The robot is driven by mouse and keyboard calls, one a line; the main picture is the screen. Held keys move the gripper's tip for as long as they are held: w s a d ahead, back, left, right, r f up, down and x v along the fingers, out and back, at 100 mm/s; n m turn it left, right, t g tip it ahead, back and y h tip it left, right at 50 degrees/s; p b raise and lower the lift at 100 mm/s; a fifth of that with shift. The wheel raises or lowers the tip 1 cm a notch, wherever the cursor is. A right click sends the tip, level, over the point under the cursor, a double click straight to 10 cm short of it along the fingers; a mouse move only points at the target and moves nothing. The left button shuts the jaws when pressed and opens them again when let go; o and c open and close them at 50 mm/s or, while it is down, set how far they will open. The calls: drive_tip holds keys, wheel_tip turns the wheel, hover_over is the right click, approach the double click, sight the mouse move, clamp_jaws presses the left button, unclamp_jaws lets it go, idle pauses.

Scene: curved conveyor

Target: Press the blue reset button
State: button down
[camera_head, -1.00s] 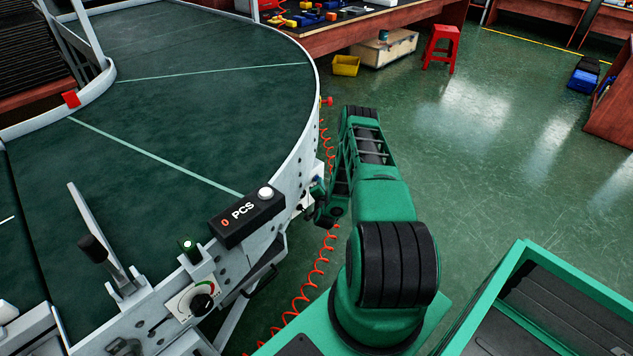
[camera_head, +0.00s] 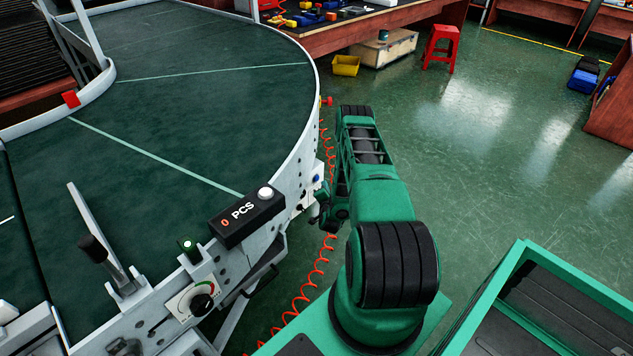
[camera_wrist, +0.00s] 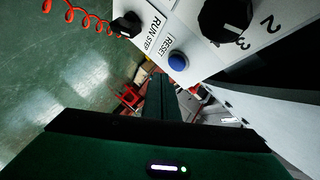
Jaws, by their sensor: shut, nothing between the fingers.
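The blue reset button (camera_wrist: 178,61) shows in the wrist view on a white panel, beside the printed word RESET. It also shows in the head view as a small blue spot (camera_head: 316,179) on the conveyor's outer side. My gripper (camera_wrist: 159,80) is shut and empty; its dark green fingers lie just below the button in the wrist view, apart from it in the picture. In the head view my gripper (camera_head: 318,219) is small and dark at the arm's end, right beside the conveyor's side, and its fingertips are hard to make out.
The curved conveyor belt (camera_head: 190,110) is empty. A counter box (camera_head: 246,217) reads 0 PCS. A coiled orange hose (camera_head: 318,275) hangs beside the conveyor.

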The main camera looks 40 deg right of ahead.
drive_tip(key=shift+s+d, duration=0.15)
drive_tip(key=shift+s, duration=1.85)
